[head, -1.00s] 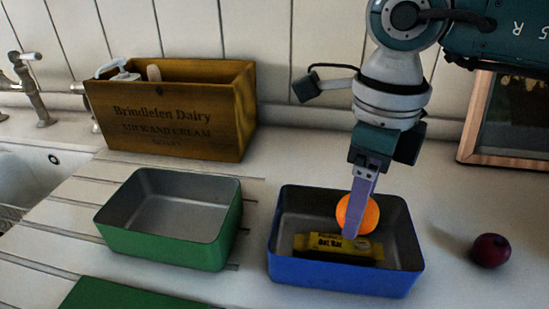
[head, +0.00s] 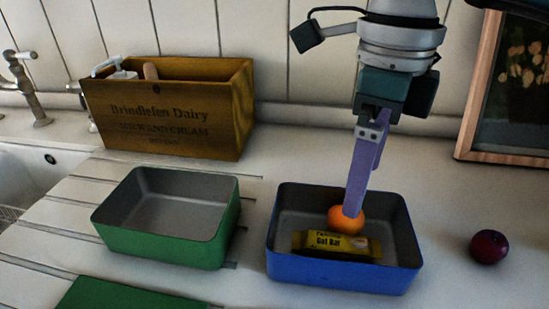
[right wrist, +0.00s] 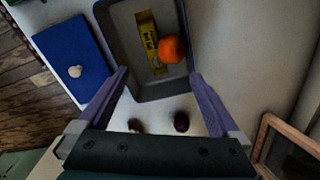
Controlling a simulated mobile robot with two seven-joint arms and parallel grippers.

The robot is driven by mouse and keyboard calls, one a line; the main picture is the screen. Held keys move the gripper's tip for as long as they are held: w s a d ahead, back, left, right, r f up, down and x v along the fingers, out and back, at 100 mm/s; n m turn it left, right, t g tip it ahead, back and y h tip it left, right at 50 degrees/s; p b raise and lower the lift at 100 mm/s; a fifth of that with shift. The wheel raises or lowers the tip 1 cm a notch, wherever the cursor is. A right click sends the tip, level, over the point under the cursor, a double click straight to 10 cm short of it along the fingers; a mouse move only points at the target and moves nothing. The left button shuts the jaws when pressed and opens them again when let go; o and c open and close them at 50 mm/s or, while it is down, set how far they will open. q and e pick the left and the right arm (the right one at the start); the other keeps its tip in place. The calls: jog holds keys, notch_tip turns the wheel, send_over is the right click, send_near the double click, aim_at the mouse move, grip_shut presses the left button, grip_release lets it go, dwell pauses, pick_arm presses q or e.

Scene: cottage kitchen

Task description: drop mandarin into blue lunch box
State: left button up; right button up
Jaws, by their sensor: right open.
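The orange mandarin (head: 346,221) is inside the blue lunch box (head: 338,274), beside or against a yellow oat bar (head: 322,245). The right wrist view shows the mandarin (right wrist: 172,50) resting on the grey box floor, right of the bar (right wrist: 150,43). My right gripper (head: 354,211) points down over the box, its finger overlapping the mandarin's top in the head view. The right wrist view shows its two fingers (right wrist: 160,76) wide apart with nothing between them. My left gripper is not in view.
A green lunch box (head: 172,243) stands to the left, with a wooden crate (head: 180,118) behind it. A dark plum (head: 489,247) lies right of the blue box. A picture frame (head: 468,130) stands at the back right. A blue lid (right wrist: 72,58) holds a small pale item.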

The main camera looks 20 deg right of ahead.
notch_tip(320, 180, up, 5)
jog(key=shift+r, duration=0.2)
dwell(0.3)
